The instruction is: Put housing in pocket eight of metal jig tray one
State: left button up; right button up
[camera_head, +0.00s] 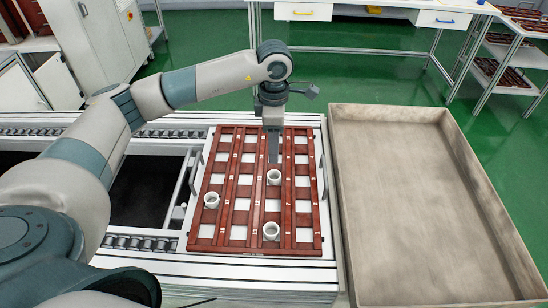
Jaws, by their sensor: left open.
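The reddish-brown jig tray (258,245) lies on the conveyor, with a grid of pale pockets. Three white ring-shaped housings stand in it: one (211,200) at the left, one (271,230) near the front, and one (274,177) right of the middle. My left gripper (273,158) points down over the back half of the tray, just behind the housing right of the middle. It is open; no housing shows between its fingers. The pocket numbers are too small to read. My right gripper is not in view.
A large, empty, shallow grey bin (420,200) stands right of the conveyor. Roller track (135,243) and a dark opening (145,193) lie left of the tray. A white workbench (360,40) and a shelf rack (500,70) stand behind on the green floor.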

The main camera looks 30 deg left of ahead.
pick_arm(q)
jog(key=shift+r, duration=0.65)
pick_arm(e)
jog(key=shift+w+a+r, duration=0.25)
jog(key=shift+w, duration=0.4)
